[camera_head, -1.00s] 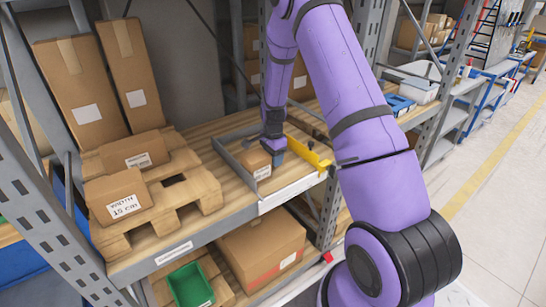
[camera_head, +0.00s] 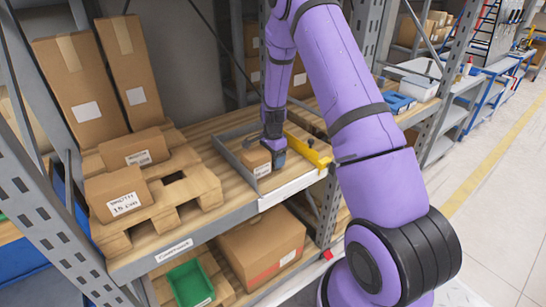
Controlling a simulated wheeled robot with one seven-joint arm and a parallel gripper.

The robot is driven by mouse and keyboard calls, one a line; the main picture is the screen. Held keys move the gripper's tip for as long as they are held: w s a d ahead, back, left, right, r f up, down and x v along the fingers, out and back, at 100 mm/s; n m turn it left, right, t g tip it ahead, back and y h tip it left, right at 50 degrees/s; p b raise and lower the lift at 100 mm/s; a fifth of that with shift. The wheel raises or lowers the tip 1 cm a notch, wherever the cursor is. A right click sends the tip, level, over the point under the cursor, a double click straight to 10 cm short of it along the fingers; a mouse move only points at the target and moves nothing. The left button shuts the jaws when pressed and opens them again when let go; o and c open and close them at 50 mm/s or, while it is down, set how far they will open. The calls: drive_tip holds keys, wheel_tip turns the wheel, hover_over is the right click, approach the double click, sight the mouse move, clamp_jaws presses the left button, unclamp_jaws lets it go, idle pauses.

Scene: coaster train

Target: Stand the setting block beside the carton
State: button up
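A small brown carton (camera_head: 255,160) with a white label sits in a shallow grey-framed tray (camera_head: 235,163) on the wooden shelf. My gripper (camera_head: 275,146) points down just right of the carton, at the far end of my purple arm. A small blue-grey block (camera_head: 279,160) shows right at the gripper's lower end, close beside the carton; it looks like the setting block. The fingers are too small and hidden to show whether they are shut on it. Whether the block touches the carton or the tray floor I cannot tell.
A yellow bar (camera_head: 310,151) lies along the tray's right side. A wooden pallet (camera_head: 190,190) with smaller boxes and tall cartons (camera_head: 75,90) fills the shelf's left. A blue bin (camera_head: 398,103) stands farther right. A grey upright (camera_head: 335,205) stands at the front.

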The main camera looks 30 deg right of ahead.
drive_tip(key=shift+r, duration=0.15)
drive_tip(key=s+a+r+n+t, duration=0.1)
drive_tip(key=s+a+r+n, duration=0.15)
drive_tip(key=r, duration=1.05)
drive_tip(key=s+a+r+n, duration=0.2)
drive_tip(key=s+r, duration=0.1)
drive_tip(key=r, duration=0.9)
drive_tip(key=s+a+r+n+t, duration=0.2)
drive_tip(key=s+a+r+n, duration=0.25)
drive_tip(key=s+r, duration=0.35)
drive_tip(key=s+a+r+n, duration=0.2)
drive_tip(key=s+n, duration=0.1)
drive_tip(key=s, duration=0.4)
drive_tip(key=s+a+r+n+t, duration=0.1)
drive_tip(key=s+a+r+n, duration=0.1)
drive_tip(key=s, duration=0.5)
drive_tip(key=s+a+r+n+t, duration=0.1)
drive_tip(key=s+a+r+n, duration=0.1)
drive_tip(key=s, duration=0.5)
drive_tip(key=shift+a+r+n, duration=0.15)
drive_tip(key=shift+r+n, duration=0.4)
drive_tip(key=shift+n, duration=0.25)
